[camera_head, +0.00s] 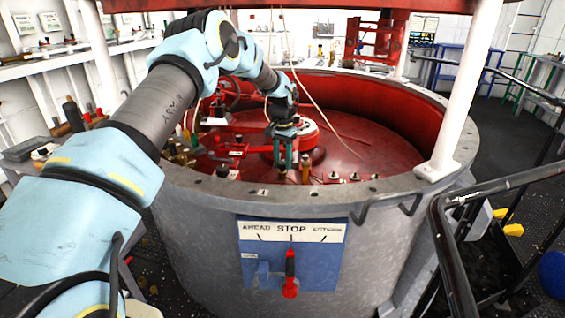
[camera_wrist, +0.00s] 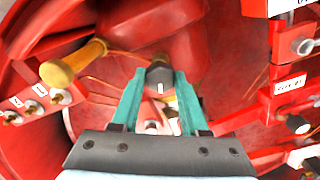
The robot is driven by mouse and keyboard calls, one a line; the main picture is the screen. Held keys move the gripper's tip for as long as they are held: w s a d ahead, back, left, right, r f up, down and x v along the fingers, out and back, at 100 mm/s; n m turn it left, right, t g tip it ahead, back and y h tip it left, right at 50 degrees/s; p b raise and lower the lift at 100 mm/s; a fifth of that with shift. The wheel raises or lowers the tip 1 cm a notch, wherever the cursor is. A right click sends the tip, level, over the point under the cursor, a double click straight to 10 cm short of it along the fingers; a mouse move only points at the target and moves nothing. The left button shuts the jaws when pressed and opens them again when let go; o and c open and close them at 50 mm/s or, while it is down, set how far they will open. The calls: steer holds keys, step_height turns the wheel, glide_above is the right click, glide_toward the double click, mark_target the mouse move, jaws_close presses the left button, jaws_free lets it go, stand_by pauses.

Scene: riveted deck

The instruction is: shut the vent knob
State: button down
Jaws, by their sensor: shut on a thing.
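A dark round knob (camera_wrist: 159,73) with a white mark on its face shows in the wrist view, between the tips of my gripper (camera_wrist: 160,82). The teal fingers are closed on its two sides. I take it to be the vent knob; no label on it can be read. In the head view my gripper (camera_head: 285,154) reaches down inside the red tub, near the red drum at its middle. The knob cannot be made out there, as the fingers and wrist hide it.
A brass handle (camera_wrist: 72,63) stands left of my gripper in the wrist view. Red blocks with small knobs and white labels (camera_wrist: 290,83) stand on the right. The grey tub rim (camera_head: 190,187) rings the space, with a stop lever (camera_head: 290,272) on its outside and white posts (camera_head: 464,85) above.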

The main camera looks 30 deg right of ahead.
steer(key=m, duration=0.3)
steer(key=shift+m+b, duration=0.35)
steer(key=shift+m, duration=0.05)
steer(key=m, duration=0.3)
steer(key=shift+m, duration=0.3)
steer(key=m, duration=0.3)
steer(key=shift+m, duration=2.2)
steer(key=shift+c, duration=2.1)
jaws_free()
